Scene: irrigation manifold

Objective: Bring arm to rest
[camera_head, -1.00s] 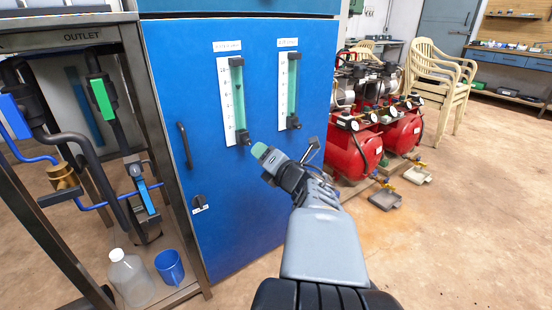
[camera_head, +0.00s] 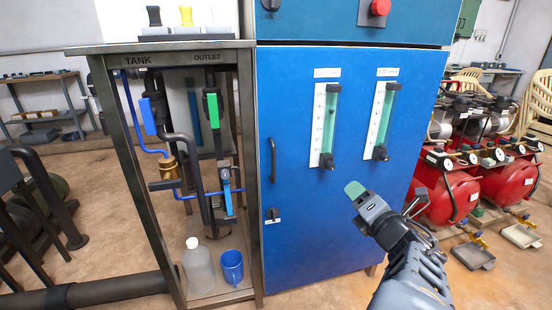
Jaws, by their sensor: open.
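My gripper (camera_head: 386,194) is at the lower right of the head view, at the end of my grey arm. One finger has a green tip at the left, and a dark finger shows at the right with a gap between them. It is open and nothing shows between the fingers. It appears in front of the lower part of the blue cabinet door (camera_head: 330,225), below the two flow gauges (camera_head: 328,125) (camera_head: 381,120). I cannot tell how far it is from the door.
An open metal frame (camera_head: 245,150) holds pipes, a blue-handled valve (camera_head: 148,116) and a green-handled valve (camera_head: 213,110). Red compressors (camera_head: 445,195) stand at the right. A dark pipe (camera_head: 115,290) lies at lower left.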

